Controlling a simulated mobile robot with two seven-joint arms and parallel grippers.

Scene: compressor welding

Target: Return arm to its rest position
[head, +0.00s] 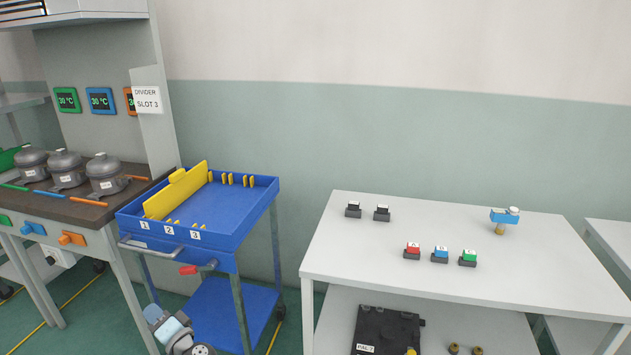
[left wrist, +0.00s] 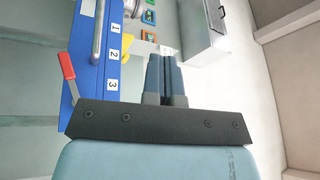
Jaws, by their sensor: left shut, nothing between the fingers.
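My left arm shows low in the head view, in front of the blue trolley (head: 208,243), with its gripper end near the bottom edge. In the left wrist view my left gripper (left wrist: 165,58) has its two dark fingers together with nothing between them. It is apart from the trolley, whose front with labels 1, 2, 3 shows to the left in the left wrist view (left wrist: 88,75). A yellow divider (head: 176,192) stands upright in the trolley tray, near the left side. My right gripper is in neither view.
The trolley has a red-ended lever (head: 188,270) and a grey push handle (head: 145,246). A workbench (head: 90,212) with several grey compressors stands at the left. A white table (head: 400,275) with small colored blocks stands at the right. Floor shows between bench and trolley.

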